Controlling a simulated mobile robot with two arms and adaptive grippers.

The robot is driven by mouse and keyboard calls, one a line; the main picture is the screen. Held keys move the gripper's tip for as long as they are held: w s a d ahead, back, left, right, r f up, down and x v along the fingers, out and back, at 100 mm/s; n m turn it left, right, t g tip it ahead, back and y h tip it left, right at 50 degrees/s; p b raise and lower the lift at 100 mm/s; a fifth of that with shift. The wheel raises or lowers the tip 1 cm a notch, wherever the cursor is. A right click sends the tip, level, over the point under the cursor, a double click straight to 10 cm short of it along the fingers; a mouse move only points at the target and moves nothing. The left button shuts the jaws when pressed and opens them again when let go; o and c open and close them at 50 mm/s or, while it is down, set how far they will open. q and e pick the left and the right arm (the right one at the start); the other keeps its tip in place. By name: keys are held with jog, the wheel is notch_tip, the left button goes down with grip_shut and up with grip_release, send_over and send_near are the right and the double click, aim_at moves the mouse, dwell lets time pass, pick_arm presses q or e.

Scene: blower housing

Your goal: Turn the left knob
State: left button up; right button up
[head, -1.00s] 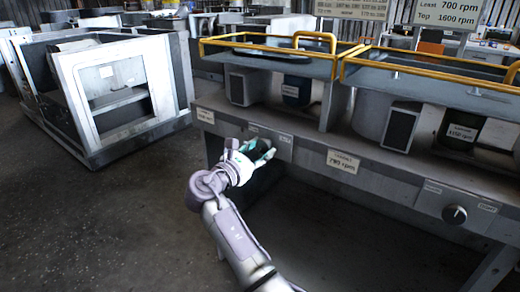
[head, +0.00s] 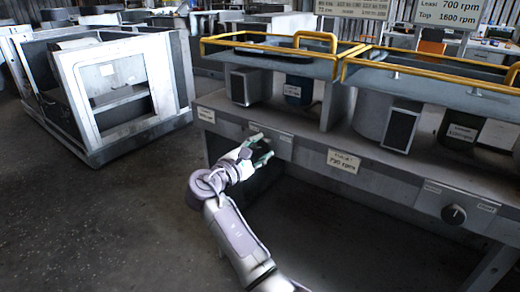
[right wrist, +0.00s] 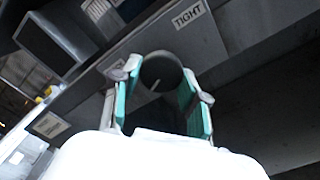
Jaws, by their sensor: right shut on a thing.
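The left knob (right wrist: 160,72) is a dark round dial with a pale pointer line, on the grey front panel. It shows in the right wrist view between the teal-padded fingers of my right gripper (right wrist: 162,95), which is shut on it, one finger on each side. In the head view my right gripper (head: 262,149) reaches the panel below the left machine, and its fingers largely hide the knob there. My left gripper is not in view.
A second knob (head: 454,214) sits farther right on the same grey bench (head: 385,178). A label plate (head: 343,161) hangs between the knobs. Yellow rails (head: 270,47) top the machines above. A grey open housing (head: 125,90) stands at left; dark floor lies clear in front.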

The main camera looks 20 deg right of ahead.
dwell(0.4)
jog(key=o, duration=1.1)
jog(key=shift+o, duration=0.2)
notch_tip(320, 180, up, 10)
